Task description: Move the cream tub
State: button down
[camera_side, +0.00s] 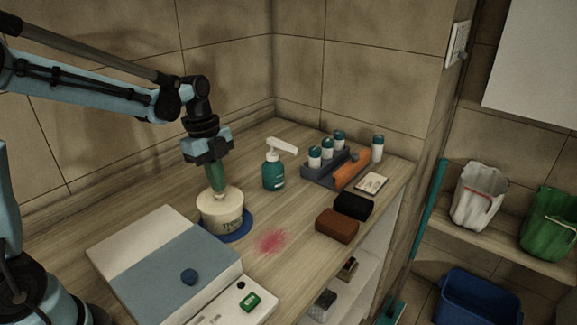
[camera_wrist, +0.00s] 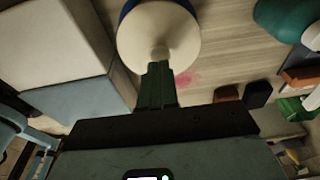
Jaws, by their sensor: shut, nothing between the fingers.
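The cream tub (camera_side: 220,214) stands upright on the counter, on or in front of a round blue mat (camera_side: 238,235) that shows at its right edge. Its pale lid with a central knob fills the top middle of the wrist view (camera_wrist: 145,32). My gripper (camera_side: 217,191) points down right at the top of the lid. In the wrist view its green fingers (camera_wrist: 158,66) are together and reach the lid knob. The fingers are shut with nothing between them. Whether the tips touch the knob I cannot tell, and the fingers partly hide the knob.
A teal pump bottle (camera_side: 273,172) stands behind to the right, near a grey rack (camera_side: 324,177) with several bottles. Brown (camera_side: 338,226) and black (camera_side: 353,206) blocks lie near the front edge. A grey-white box (camera_side: 160,262) is close left. A red stain (camera_side: 271,241) marks the open counter.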

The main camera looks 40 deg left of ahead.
jog(key=a, duration=1.2)
jog(key=s+d+r+n+t, duration=0.1)
jog(key=s+d+n+t, duration=0.1)
jog(key=d+n, duration=0.3)
jog(key=s+d+r+n+t+y, duration=0.1)
jog(key=s+d+r+n+t, duration=0.1)
jog(key=d+n, duration=0.4)
jog(key=s+d+r+n+t+y, duration=0.1)
jog(key=s+d+n+t, duration=0.1)
jog(key=s+d+n, duration=0.2)
jog(key=shift+s+d+r+n+t, duration=0.15)
jog(key=shift+d+n+t, duration=0.05)
jog(key=shift+d+n, duration=0.4)
jog(key=shift+s+d+r+n+t, duration=0.1)
jog(key=shift+s+d+n+t, duration=0.1)
jog(key=shift+d+n, duration=0.35)
jog(key=shift+s+d+f+n, duration=0.1)
jog(key=shift+s+d+n, duration=0.1)
jog(key=shift+d+n, duration=0.2)
